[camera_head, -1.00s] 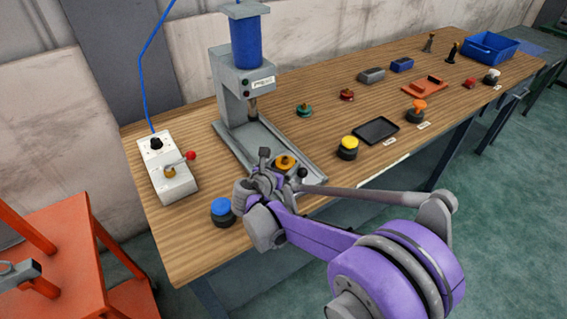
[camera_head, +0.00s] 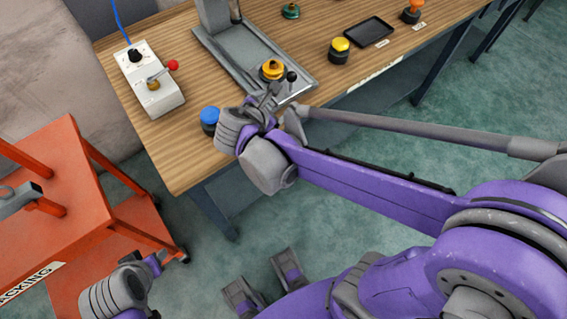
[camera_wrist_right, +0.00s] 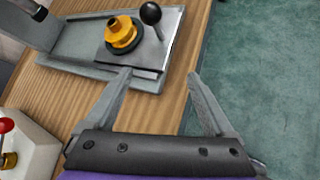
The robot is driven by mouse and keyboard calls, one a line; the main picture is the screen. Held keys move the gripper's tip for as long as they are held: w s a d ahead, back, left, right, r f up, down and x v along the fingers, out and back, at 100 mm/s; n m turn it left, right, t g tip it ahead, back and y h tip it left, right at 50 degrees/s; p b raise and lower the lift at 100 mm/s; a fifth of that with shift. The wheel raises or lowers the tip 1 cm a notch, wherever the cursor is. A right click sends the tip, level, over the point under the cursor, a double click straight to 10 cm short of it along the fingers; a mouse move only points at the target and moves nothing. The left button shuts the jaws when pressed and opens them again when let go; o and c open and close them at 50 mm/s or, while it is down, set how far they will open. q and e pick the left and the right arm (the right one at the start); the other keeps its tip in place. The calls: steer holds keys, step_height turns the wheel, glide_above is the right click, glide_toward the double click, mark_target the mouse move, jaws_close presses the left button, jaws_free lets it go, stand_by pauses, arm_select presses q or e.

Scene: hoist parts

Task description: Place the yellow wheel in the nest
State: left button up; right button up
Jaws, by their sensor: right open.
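The yellow wheel (camera_head: 272,69) sits on a dark round nest on the plate at the front of the press base. The right wrist view also shows the wheel (camera_wrist_right: 122,33), hub up, on the dark ring of the nest (camera_wrist_right: 124,48); I cannot tell whether it is fully seated. My right gripper (camera_wrist_right: 159,76) is open and empty, its fingers apart at the near edge of the plate, short of the wheel. In the head view the right gripper (camera_head: 285,101) is just in front of the plate. My left gripper (camera_head: 154,264) is low at left beside the orange cart, its jaws unclear.
A black-knobbed handle (camera_wrist_right: 151,14) stands beside the wheel. A blue-topped button (camera_head: 209,118) is left of my right gripper; a control box (camera_head: 148,85) with a red-knobbed lever is farther left. A yellow-topped part (camera_head: 339,50) and black tray (camera_head: 369,32) lie right. An orange cart (camera_head: 75,215) is left.

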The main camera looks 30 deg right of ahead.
steer(key=s+a+f+m+y, duration=0.3)
steer(key=s+m+y, duration=0.1)
steer(key=s+m, duration=0.4)
steer(key=s+a+f+m+g+y, duration=0.1)
steer(key=s+a+f+m+y, duration=0.2)
steer(key=s+m, duration=0.6)
steer(key=f+m+y, duration=0.1)
steer(key=m, duration=0.1)
steer(key=shift+a+m+g, duration=0.3)
steer(key=shift+m, duration=0.1)
steer(key=shift+f, duration=0.1)
